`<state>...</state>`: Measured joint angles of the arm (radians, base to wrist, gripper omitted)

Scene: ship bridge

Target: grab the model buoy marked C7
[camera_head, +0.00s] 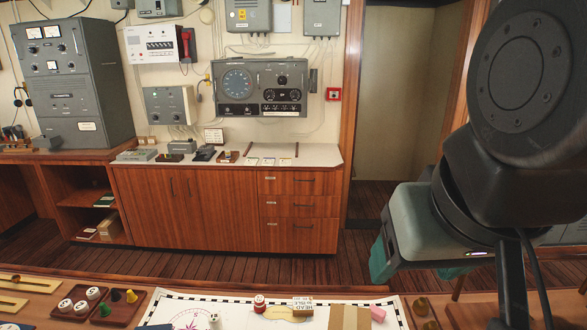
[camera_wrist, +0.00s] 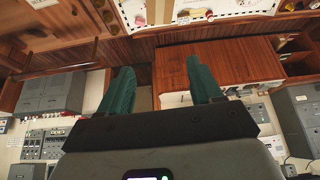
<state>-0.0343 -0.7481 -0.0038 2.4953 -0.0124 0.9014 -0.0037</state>
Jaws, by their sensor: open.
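No C7 marking is legible in either view, so I cannot tell which piece is the buoy. My gripper (camera_head: 416,274) hangs at the right, beyond the table's far edge. In the wrist view its teal fingers (camera_wrist: 160,68) are spread apart with nothing between them.
A chart (camera_head: 180,310) with a checkered border covers the table's middle. Left of it, a dark red tray (camera_head: 122,310) holds the cones, beside another with lettered white discs (camera_head: 93,293). A wooden cabinet (camera_head: 215,205) stands beyond.

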